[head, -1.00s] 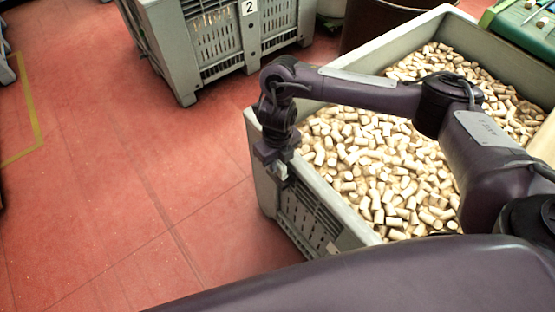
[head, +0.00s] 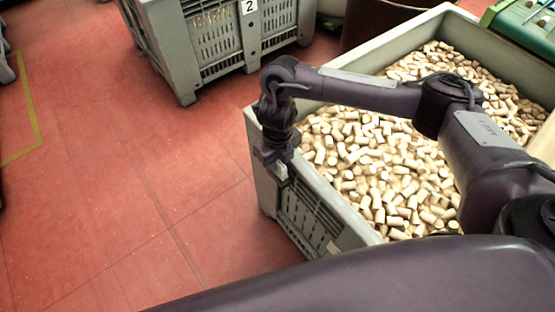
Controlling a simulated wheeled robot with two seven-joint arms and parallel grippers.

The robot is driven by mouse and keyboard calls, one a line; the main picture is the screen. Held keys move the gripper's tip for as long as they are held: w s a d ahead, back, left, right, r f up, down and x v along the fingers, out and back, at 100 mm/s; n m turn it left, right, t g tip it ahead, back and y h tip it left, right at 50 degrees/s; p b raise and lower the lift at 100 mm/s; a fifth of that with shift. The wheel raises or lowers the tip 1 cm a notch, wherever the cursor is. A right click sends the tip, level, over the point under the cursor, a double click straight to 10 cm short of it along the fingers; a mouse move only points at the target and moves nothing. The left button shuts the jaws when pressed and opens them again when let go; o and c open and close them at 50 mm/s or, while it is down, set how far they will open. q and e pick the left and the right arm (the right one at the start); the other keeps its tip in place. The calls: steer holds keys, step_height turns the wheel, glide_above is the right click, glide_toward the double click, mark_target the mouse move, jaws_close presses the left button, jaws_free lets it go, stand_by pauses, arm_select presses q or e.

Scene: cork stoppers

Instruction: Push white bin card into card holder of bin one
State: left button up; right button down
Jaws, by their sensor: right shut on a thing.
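The grey bin (head: 378,55) full of cork stoppers (head: 385,165) stands at the right, and its number is not in sight. My right gripper (head: 272,160) reaches over the corks to the bin's near left corner and points down along the outside of its slatted wall. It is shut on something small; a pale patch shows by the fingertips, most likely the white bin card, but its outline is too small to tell. The card holder is hidden or too small to make out. My left gripper is not in view.
A second grey bin (head: 180,62) with a white card marked 2 (head: 249,7) stands at the back. A dark round container (head: 385,20) and a green surface (head: 525,28) are behind the cork bin. The red floor (head: 110,160) at the left is clear.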

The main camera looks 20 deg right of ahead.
steer(key=shift+f+b, duration=1)
steer(key=shift+f, duration=0.2)
stand_by(1.0)
steer(key=c, duration=1.3)
jaws_free()
steer(key=shift+o, duration=0.2)
steer(key=shift+r+p, duration=1.15)
steer(key=shift+r, duration=2.8)
steer(key=shift+s+f, duration=0.1)
